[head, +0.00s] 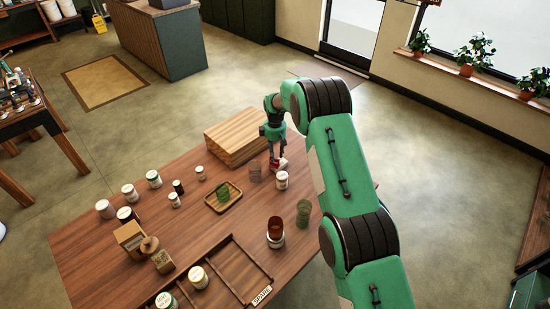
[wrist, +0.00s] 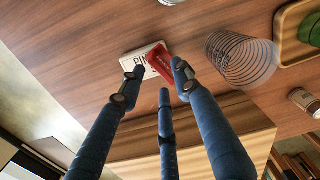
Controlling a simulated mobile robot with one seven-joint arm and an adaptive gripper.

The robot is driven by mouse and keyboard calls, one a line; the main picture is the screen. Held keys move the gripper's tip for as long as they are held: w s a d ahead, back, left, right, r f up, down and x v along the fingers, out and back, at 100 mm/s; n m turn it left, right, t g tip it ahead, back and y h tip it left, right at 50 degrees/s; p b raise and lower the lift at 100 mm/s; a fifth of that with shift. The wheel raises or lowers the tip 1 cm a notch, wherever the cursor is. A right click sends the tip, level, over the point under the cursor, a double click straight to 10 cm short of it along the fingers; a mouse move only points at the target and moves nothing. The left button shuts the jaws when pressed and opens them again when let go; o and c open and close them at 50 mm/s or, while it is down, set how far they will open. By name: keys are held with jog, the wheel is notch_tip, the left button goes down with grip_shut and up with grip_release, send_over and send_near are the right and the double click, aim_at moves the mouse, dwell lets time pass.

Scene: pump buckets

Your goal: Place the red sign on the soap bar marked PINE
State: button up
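The soap bar (wrist: 136,58) is a pale block with dark letters, "PIN" readable and the rest covered. The small red sign (wrist: 158,62) shows over the right part of its lettered face, tilted in the wrist view; whether it rests fully on the bar I cannot tell. My gripper (wrist: 160,76) has its fingertips around the sign, spread apart, with a gap between the left fingertip and the sign. In the head view my gripper (head: 276,164) is low at the table's far right part, the red sign (head: 283,162) beside its fingertips. The soap bar is mostly hidden there.
A ribbed clear glass (wrist: 240,60) stands close to the right of my gripper. A white-labelled jar (head: 281,180) is in front. A wooden tray (head: 236,203) holds a green piece (head: 222,192). Several jars stand left.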

notch_tip(320, 180, up, 9)
dwell(0.4)
jog(key=shift+r, duration=0.1)
dwell(0.7)
jog(key=s+d+r+m+t, duration=0.1)
jog(key=s+d+r+m, duration=0.2)
jog(key=r, duration=0.8)
jog(key=s+d+r, duration=0.4)
jog(key=s+r, duration=0.1)
jog(key=r, duration=0.5)
jog(key=s+d+r+m+t, duration=0.1)
jog(key=s+d+r+m, duration=0.15)
jog(key=s+r, duration=0.45)
jog(key=s+d+r+m+t, duration=0.1)
jog(key=s+d+r, duration=0.3)
jog(key=s+r, duration=0.3)
jog(key=s+d+r+m+t, duration=0.1)
jog(key=s+d+r+m, duration=0.15)
jog(key=s, duration=0.75)
jog(key=s+d+r+m, duration=0.1)
jog(key=s+d+r, duration=0.25)
jog(key=s, duration=0.55)
jog(key=s+d+f+m, duration=0.1)
jog(key=s, duration=0.8)
jog(key=s+d+f+m+t, duration=0.1)
jog(key=s+f+m, duration=0.1)
jog(key=s, duration=0.8)
jog(key=shift+f+t, duration=0.15)
jog(key=shift+t, duration=0.15)
